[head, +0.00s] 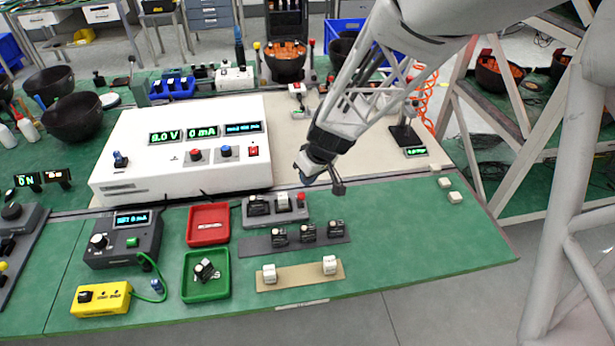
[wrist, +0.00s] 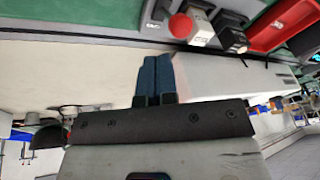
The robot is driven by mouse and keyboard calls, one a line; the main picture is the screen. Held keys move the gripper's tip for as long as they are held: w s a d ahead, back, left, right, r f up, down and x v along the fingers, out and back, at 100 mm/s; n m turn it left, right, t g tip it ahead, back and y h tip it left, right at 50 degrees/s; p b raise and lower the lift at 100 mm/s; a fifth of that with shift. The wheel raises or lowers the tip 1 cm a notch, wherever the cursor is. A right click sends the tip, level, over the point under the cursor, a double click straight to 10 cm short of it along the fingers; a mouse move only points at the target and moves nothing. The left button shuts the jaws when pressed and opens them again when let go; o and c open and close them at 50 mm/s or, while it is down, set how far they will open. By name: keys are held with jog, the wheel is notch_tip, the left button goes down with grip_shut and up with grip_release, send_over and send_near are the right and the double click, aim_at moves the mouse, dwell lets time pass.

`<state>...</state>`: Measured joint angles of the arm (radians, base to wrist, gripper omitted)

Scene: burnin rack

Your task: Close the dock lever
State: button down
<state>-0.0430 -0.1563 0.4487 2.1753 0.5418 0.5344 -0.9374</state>
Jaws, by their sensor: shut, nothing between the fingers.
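The grey dock (head: 273,217) sits on the green bench in front of the white power supply. It holds dark and white blocks, with a red knob (head: 301,196) at its right end; I take this knob for the lever's end, but its angle is unclear. In the wrist view the red knob (wrist: 180,25) is beside a white block (wrist: 203,28) and a dark block (wrist: 232,40). My gripper (head: 307,180) is just behind the knob. Its blue fingers (wrist: 155,62) are shut together and empty, with a visible gap to the knob.
The white power supply (head: 180,165) stands left of my gripper. A red tray (head: 208,224) and a green tray (head: 206,274) lie left of the dock. A dark strip with black modules (head: 293,243) and a tan strip (head: 300,277) lie in front. The bench right of the strips is mostly clear.

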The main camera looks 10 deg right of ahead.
dwell(0.4)
jog(key=d+v, duration=0.2)
jog(key=v, duration=0.9)
jog(key=shift+w+d, duration=0.25)
jog(key=shift+w, duration=0.05)
dwell(0.4)
jog(key=s+d+r+m+h, duration=0.1)
jog(key=s+r+m, duration=0.2)
jog(key=s, duration=0.9)
jog(key=s+d+r+m+h, duration=0.1)
jog(key=s+r, duration=0.5)
jog(key=s, duration=0.6)
jog(key=shift+m+h, duration=0.7)
jog(key=shift+m, duration=0.4)
